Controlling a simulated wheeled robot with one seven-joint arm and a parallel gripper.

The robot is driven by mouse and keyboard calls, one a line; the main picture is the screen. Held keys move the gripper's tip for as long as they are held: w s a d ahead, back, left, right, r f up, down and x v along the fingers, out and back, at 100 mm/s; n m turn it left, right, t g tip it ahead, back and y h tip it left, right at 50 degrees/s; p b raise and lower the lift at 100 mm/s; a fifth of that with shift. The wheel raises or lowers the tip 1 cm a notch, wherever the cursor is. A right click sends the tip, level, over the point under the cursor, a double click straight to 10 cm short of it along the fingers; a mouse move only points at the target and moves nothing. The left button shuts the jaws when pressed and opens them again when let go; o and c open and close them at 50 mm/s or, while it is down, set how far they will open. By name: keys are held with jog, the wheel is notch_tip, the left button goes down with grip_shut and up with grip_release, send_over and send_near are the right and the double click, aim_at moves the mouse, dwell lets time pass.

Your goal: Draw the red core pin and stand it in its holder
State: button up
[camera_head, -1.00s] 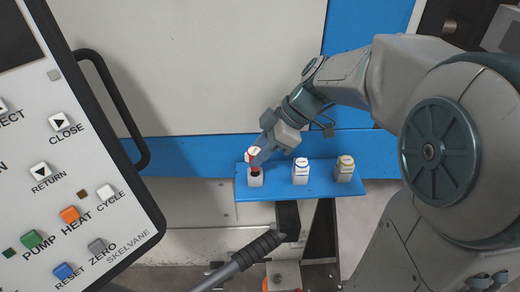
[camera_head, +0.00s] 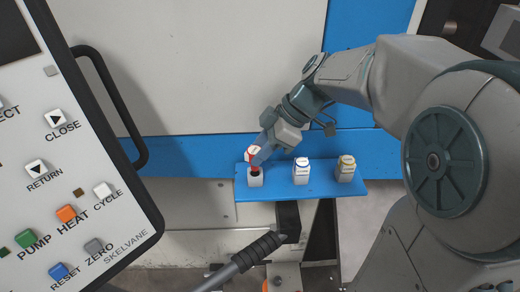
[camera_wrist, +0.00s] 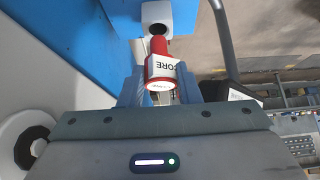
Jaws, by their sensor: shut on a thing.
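The red core pin (camera_head: 253,153) has a white label band and a red cap and shank. My gripper (camera_head: 261,154) is shut on it, over the left end of the blue shelf. In the wrist view the pin (camera_wrist: 160,68) sits between the two fingers, with part of the word "CORE" showing. Its red tip points at the dark round hole of a white block (camera_wrist: 156,12). In the head view this block (camera_head: 255,181) is the leftmost on the shelf. The tip looks just outside the hole, though the exact gap is hard to tell.
Two more white blocks hold a blue-ringed pin (camera_head: 301,163) and a yellow-ringed pin (camera_head: 346,161) to the right on the blue shelf (camera_head: 322,190). A control panel (camera_head: 110,150) fills the left. A black-gripped lever (camera_head: 258,248) stands below the shelf.

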jog(key=shift+f+b, duration=2.05)
jog(key=shift+b, duration=0.35)
jog(key=o, duration=1.2)
jog(key=v, duration=1.4)
jog(key=shift+p, duration=0.3)
jog(key=shift+s+f, duration=0.1)
jog(key=s+d+f+m+t+h+p, duration=0.1)
jog(key=s+f+m+h+p, duration=0.1)
jog(key=m, duration=0.4)
jog(key=s+f+m+h+p, duration=0.1)
jog(key=s+f+m+h, duration=0.1)
jog(key=s+f+m, duration=0.3)
jog(key=s+d+f+m+t+h+p, duration=0.1)
jog(key=s+f+m+h+p, duration=0.1)
jog(key=s+f+m, duration=0.2)
jog(key=shift+s+d+m+t+h+p, duration=0.15)
jog(key=shift+m+h, duration=0.05)
jog(key=shift+m, duration=0.5)
jog(key=shift+s+d+m+t+h+p, duration=0.15)
jog(key=shift+m+h, duration=0.05)
jog(key=shift+m, duration=0.5)
